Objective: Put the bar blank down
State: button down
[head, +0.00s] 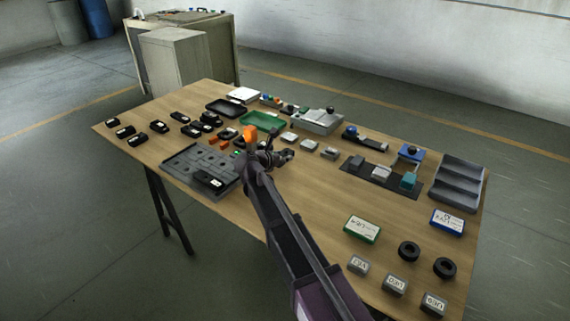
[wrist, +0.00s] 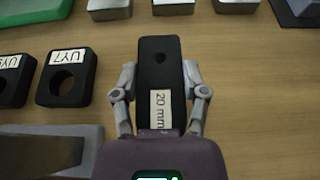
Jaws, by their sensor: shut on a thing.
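My gripper (head: 279,156) is shut on a black flat bar, the bar blank, near the middle of the table. In the wrist view my gripper (wrist: 162,95) has one finger on each long side of the bar blank (wrist: 160,75). The bar blank has a dark round hole towards its far end and a white label reading "20 mm" near my palm. Its far end points at a row of silver blocks (wrist: 172,8), with bare wood between. I cannot tell whether it touches the table (head: 290,205) or hangs just above it.
Black pieces with holes and white labels (wrist: 70,78) lie left of my gripper. A grey slotted tray (head: 180,163) is at the table's left front, a green tray (head: 265,119) behind. A dark fixture strip (head: 352,168) lies to the right. Bare wood shows right of my gripper.

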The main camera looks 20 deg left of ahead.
jog(key=shift+f+b, duration=0.65)
jog(key=shift+f, duration=0.25)
jog(key=shift+f, duration=0.1)
jog(key=shift+c, duration=0.6)
grip_release()
jog(key=shift+s+a+r+p, duration=0.15)
jog(key=shift+s+r+p, duration=0.2)
jog(key=shift+s+r, duration=0.15)
jog(key=p+v, duration=0.4)
jog(key=v, duration=0.6)
jog(key=shift+s+a, duration=0.2)
jog(key=shift+s, duration=0.2)
